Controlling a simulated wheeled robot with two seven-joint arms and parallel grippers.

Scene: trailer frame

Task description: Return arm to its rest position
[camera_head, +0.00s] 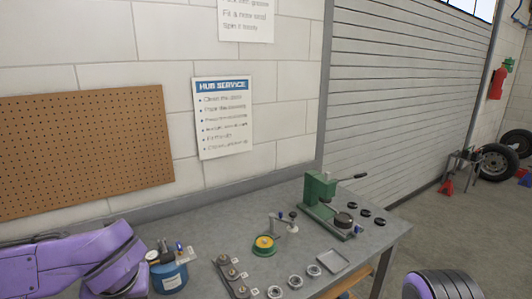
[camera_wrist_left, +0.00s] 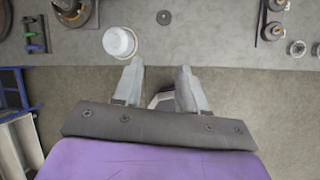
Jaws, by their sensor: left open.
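My left arm (camera_head: 85,262) comes in at the lower left of the head view, beside the workbench (camera_head: 215,215). Its gripper is not visible there. In the left wrist view my left gripper (camera_wrist_left: 160,72) is open, with its two pale fingers apart and nothing between them. My right gripper is not in view.
On the bench are a blue canister (camera_head: 168,276), a yellow-green round part (camera_head: 264,245), a green press (camera_head: 320,196), a shallow tray (camera_head: 332,262) and several rings and dark discs. A blue frame (camera_wrist_left: 18,95) stands left in the wrist view. Floor below the bench edge (camera_wrist_left: 250,100) looks clear.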

